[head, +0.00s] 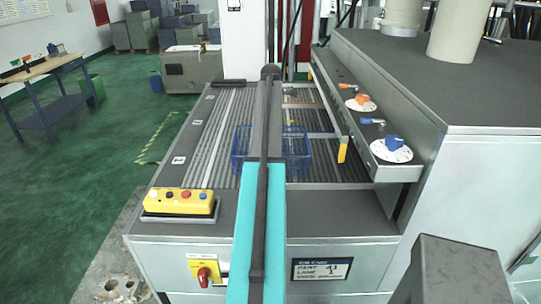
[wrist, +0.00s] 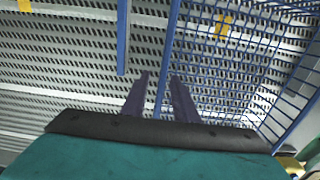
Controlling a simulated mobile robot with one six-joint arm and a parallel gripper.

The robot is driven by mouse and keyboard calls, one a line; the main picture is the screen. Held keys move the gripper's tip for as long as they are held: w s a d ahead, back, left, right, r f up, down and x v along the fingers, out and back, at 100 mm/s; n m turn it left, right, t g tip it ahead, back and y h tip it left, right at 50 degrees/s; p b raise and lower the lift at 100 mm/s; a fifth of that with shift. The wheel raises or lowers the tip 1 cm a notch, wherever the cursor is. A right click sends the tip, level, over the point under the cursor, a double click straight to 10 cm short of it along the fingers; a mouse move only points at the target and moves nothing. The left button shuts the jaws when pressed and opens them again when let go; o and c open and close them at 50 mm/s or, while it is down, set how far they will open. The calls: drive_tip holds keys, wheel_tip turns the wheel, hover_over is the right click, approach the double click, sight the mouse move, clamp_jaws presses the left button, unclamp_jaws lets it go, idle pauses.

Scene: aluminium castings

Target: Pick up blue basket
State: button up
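The blue wire basket (head: 298,143) stands on the ribbed conveyor bed in the head view, its middle hidden behind my arm. In the wrist view its mesh (wrist: 168,48) fills the right half, with one blue rim running up the middle. My gripper (wrist: 161,75) is open, with its two dark fingers apart and nothing visibly clamped. The rim passes between the fingers in that picture; whether they are level with it in depth I cannot tell. In the head view the fingers are hidden by the arm.
The conveyor bed (head: 212,122) is bare left of the basket. A grey control panel with dials (head: 391,150) stands close on the right. A yellow button box (head: 180,202) sits at the front left. A blue bar (wrist: 123,38) shows left of the fingers in the wrist view.

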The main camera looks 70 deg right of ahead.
clamp_jaws()
drive_tip(key=shift+r, duration=0.15)
idle(0.4)
drive_tip(key=shift+d+r+b, duration=0.1)
drive_tip(key=shift+r+b, duration=0.85)
drive_tip(key=shift+r, duration=0.55)
drive_tip(key=s+a+b, duration=0.1)
drive_tip(key=s+a, duration=0.1)
drive_tip(key=a, duration=0.2)
drive_tip(key=s+a+r+b, duration=0.1)
drive_tip(key=a, duration=0.4)
drive_tip(key=s+a+b, duration=0.2)
drive_tip(key=a, duration=0.2)
drive_tip(key=shift+s+a+r, duration=0.2)
drive_tip(key=shift+s, duration=0.15)
drive_tip(key=shift+s+a+r, duration=0.2)
drive_tip(key=shift+s+a, duration=0.15)
drive_tip(key=shift+a, duration=0.4)
